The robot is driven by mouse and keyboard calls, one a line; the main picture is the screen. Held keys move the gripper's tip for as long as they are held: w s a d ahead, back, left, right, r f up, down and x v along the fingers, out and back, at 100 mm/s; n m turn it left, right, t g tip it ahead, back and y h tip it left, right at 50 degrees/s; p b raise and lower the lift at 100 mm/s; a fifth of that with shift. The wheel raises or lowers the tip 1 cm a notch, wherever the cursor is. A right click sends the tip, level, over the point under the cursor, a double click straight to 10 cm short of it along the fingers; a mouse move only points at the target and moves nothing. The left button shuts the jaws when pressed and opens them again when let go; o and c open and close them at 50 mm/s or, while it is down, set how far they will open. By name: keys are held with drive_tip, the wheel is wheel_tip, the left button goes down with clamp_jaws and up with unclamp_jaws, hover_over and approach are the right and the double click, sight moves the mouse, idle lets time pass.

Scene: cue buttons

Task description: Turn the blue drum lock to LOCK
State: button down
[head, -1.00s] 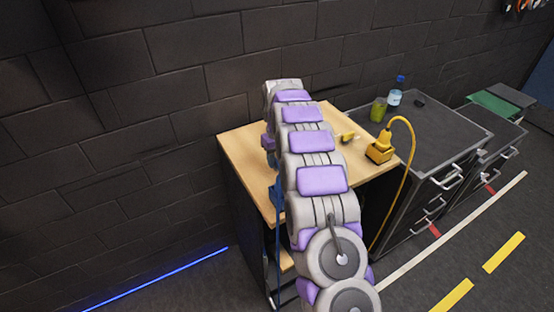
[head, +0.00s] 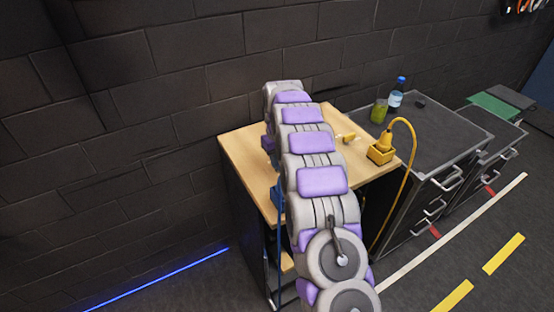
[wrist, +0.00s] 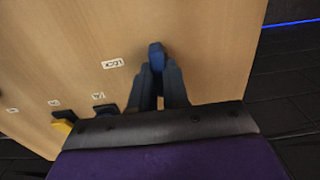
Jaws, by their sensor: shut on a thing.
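The blue drum lock shows in the wrist view as a blue upright piece (wrist: 156,55) on the light wood top. My gripper (wrist: 158,70) is shut on it, with one dark finger on each side. The lock's lower part is hidden between the fingers. A small white label (wrist: 112,64) with dark marks lies on the wood left of the lock; I cannot read it surely.
The wooden table (head: 240,150) also carries a yellow block with a cable (head: 381,150) at right and a small yellow piece (head: 346,137). More labels and dark and yellow pieces (wrist: 62,128) lie left in the wrist view. A grey cabinet (head: 440,130) with a bottle (head: 395,96) stands at right.

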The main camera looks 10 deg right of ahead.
drive_tip(key=shift+m, duration=0.3)
drive_tip(key=m+p, duration=0.2)
drive_tip(key=p, duration=0.1)
drive_tip(key=shift+d+r+m, duration=0.1)
drive_tip(key=shift+r+m, duration=0.1)
drive_tip(key=shift+m, duration=0.1)
drive_tip(key=m+p, duration=0.3)
drive_tip(key=m, duration=0.2)
drive_tip(key=shift+d+f, duration=0.1)
drive_tip(key=shift+d, duration=0.05)
drive_tip(key=m+p, duration=0.2)
drive_tip(key=m, duration=0.2)
drive_tip(key=shift+s+d+m, duration=0.1)
drive_tip(key=shift+m, duration=0.3)
drive_tip(key=m+p, duration=0.2)
drive_tip(key=m, duration=0.2)
drive_tip(key=shift+d+m, duration=0.1)
drive_tip(key=shift+m, duration=0.3)
drive_tip(key=c, duration=1.1)
unclamp_jaws()
drive_tip(key=shift+s, duration=0.1)
wheel_tip(320, 180, up, 17)
drive_tip(key=shift+r+p, duration=0.1)
drive_tip(key=shift+p, duration=0.2)
